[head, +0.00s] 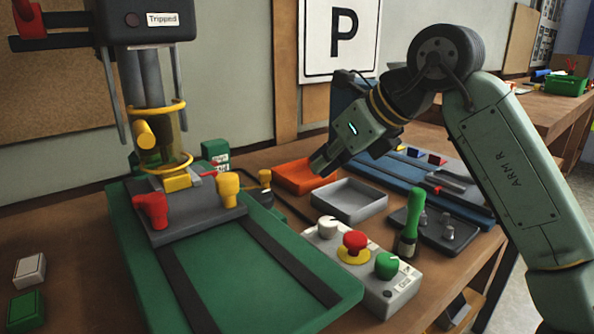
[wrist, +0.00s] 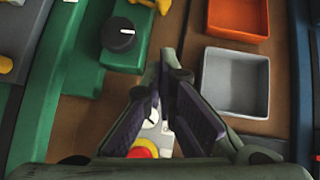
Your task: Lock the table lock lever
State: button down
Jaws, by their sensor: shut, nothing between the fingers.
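A machine with a green table (head: 300,262) stands at the left. A smaller yellow-tipped handle (head: 265,178) stands at the table's right side. I cannot tell which of these is the table lock lever. My gripper (head: 320,166) is shut and empty, in the air right of the machine and apart from every lever. In the wrist view, my gripper (wrist: 166,58) points down with its fingertips together, beside a black knob (wrist: 119,34) on a green block.
An orange tray (head: 303,172) and a grey tray (head: 349,192) lie right of the machine. A control box (head: 396,301) with a red button (head: 354,242) stands in front. A green-handled tool (head: 412,212) stands upright near the right. A "Tripped" label (head: 162,19) marks the machine head.

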jog(key=p+x, duration=0.1)
jog(key=x, duration=0.2)
jog(key=r+x, duration=0.1)
jog(key=x, duration=0.3)
jog(key=w+a+p+x, duration=0.1)
jog(key=x, duration=0.3)
jog(key=shift+w+a+r+p, duration=0.15)
jog(key=shift+p, duration=0.15)
jog(key=shift+w+a, duration=0.3)
jog(key=shift+w, duration=0.15)
jog(key=shift+w, duration=0.1)
jog(key=shift+w+d+p, duration=0.1)
jog(key=shift+w+p, duration=0.05)
jog(key=shift+p, duration=0.25)
jog(key=shift+n, duration=0.3)
